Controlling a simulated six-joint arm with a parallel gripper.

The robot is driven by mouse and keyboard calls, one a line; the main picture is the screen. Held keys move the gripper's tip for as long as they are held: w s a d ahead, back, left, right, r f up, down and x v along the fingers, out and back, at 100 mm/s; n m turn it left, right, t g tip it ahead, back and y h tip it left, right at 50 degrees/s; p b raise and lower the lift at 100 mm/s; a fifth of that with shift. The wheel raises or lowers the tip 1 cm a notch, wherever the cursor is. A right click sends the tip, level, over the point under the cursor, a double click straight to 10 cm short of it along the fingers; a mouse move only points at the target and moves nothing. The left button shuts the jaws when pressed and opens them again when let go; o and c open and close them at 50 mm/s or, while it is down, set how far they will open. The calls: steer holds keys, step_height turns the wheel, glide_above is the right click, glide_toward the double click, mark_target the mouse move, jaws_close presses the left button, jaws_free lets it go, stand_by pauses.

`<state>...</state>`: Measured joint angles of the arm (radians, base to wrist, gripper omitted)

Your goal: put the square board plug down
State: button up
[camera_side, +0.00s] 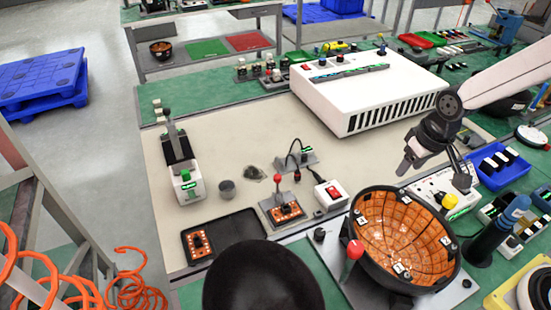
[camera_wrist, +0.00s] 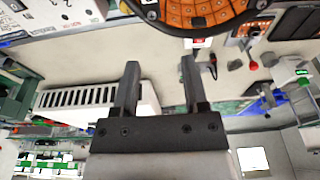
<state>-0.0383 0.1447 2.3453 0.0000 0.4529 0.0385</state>
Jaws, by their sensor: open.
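My gripper (camera_side: 434,174) is open and empty, raised near the upper right rim of the dark bowl. Its two fingers also show apart in the wrist view (camera_wrist: 159,66), with nothing between them. An orange board with a dark part (camera_side: 197,243) lies in the dark tray (camera_side: 232,236). Another orange board with a dark part (camera_side: 288,212) sits in the small fixture beside a red-knobbed lever (camera_side: 277,180). I cannot tell for sure which piece is the square board plug. My gripper is well apart from both boards.
The dark bowl lined with orange panels (camera_side: 372,232) stands at front right, close to my gripper. A white vented box (camera_side: 345,110) is behind. A red-switch box (camera_side: 331,196), blue bin (camera_side: 497,170) and blue bottle (camera_side: 514,210) are nearby. The beige mat (camera_side: 225,140) has free room.

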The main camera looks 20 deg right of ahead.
steer(key=s+d, duration=0.1)
steer(key=s, duration=0.5)
steer(key=shift+d+f, duration=0.15)
steer(key=shift+f, duration=0.2)
steer(key=shift+w, duration=0.1)
